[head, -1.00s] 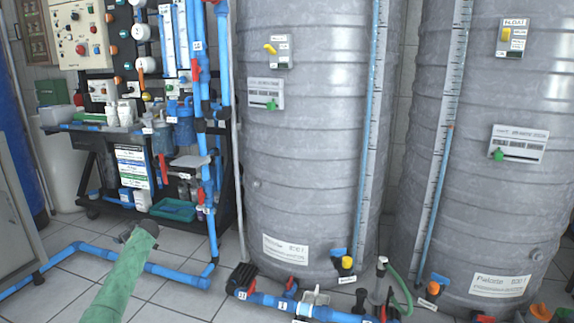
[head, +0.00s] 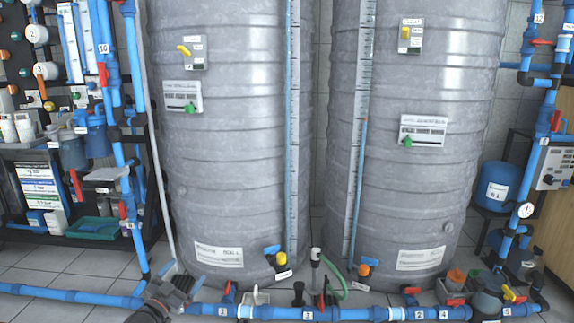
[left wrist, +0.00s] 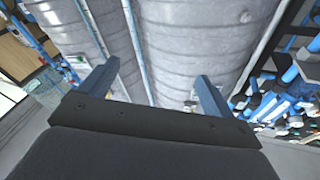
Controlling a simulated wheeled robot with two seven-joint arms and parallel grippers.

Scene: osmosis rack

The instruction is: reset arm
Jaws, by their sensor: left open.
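My left gripper (head: 172,284) shows at the bottom of the head view, left of centre, in front of the blue floor pipe. In the left wrist view its two fingers (left wrist: 150,88) stand wide apart with nothing between them. The grey tanks lie beyond the fingers. My right gripper is in neither view.
Two large grey ribbed tanks, the left one (head: 235,130) and the right one (head: 415,180), stand behind a blue pipe run (head: 270,312) with valves. A rack with blue pipes (head: 112,150) stands at the left. A blue vessel (head: 494,187) and a gauge (head: 526,210) are at the right.

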